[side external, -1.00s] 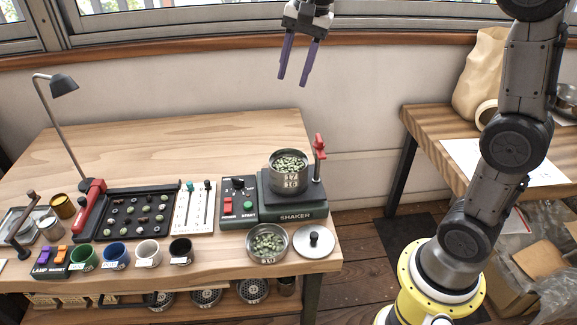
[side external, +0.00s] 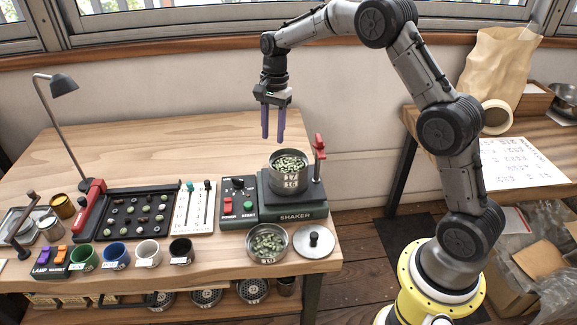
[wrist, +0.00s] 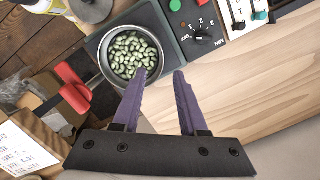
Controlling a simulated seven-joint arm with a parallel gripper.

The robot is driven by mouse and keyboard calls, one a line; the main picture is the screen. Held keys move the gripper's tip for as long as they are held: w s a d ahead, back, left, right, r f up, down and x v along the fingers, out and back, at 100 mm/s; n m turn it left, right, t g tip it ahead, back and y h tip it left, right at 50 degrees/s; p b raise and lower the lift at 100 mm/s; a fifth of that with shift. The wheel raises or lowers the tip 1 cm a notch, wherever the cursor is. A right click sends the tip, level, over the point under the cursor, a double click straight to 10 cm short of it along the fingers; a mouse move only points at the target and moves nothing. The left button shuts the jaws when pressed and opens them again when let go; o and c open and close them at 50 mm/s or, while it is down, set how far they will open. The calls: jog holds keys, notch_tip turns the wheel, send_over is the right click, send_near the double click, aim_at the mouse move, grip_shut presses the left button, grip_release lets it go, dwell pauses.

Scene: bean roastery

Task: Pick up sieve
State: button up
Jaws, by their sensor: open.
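A stack of metal sieves (side external: 289,181) stands on the shaker (side external: 297,208), with pale green beans in the top one. In the wrist view the round metal sieve rim (wrist: 104,62) shows with beans (wrist: 131,54) inside, just beyond my fingertips. My gripper (side external: 273,137) hangs above and slightly left of the sieve stack, pointing down, open and empty. Its two purple fingers (wrist: 166,73) are apart with nothing between them. A second shallow metal pan (side external: 267,243) with beans sits at the table's front edge.
A red clamp lever (side external: 319,147) rises right of the sieve stack. A metal lid (side external: 314,241) lies in front of the shaker. The control box (side external: 238,203), slider panel (side external: 195,206) and bean tray (side external: 137,214) stand to the left. The back of the table is clear.

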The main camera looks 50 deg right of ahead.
aim_at(272, 155)
jog(key=shift+w+a+f, duration=0.1)
jog(key=shift+a+f, duration=0.05)
jog(key=shift+f, duration=3.35)
grip_shut()
